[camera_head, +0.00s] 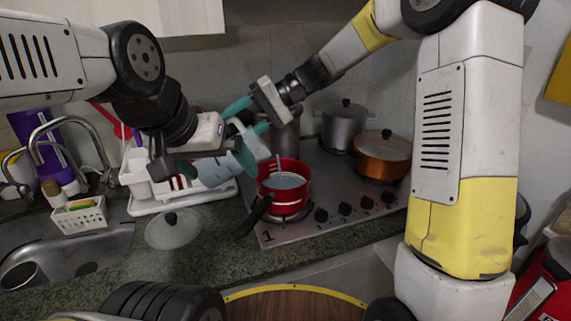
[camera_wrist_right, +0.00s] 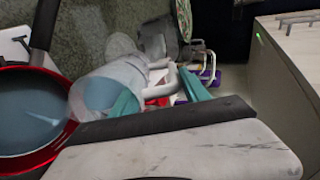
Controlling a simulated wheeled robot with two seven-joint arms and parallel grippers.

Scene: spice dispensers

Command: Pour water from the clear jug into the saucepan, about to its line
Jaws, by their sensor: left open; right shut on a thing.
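The red saucepan (camera_head: 284,198) sits on the hob with its dark handle towards the front left. Bluish water shows inside it, also in the right wrist view (camera_wrist_right: 32,120). I cannot make out its line. The clear jug (camera_head: 252,143) is tipped with its mouth over the saucepan, and a thin bluish stream seems to fall from it. In the right wrist view the jug (camera_wrist_right: 98,92) holds bluish water. My right gripper (camera_head: 249,115) is shut on the jug's handle, its teal fingers around it. My left gripper (camera_head: 182,166) is open and empty, left of the jug.
A grey pot (camera_head: 343,128) and an orange lidded pot (camera_head: 382,160) stand at the back of the hob (camera_head: 330,222). A glass lid (camera_head: 173,230) lies on the counter. A white dish rack (camera_head: 150,206) stands behind it. The sink (camera_head: 75,250) is at left.

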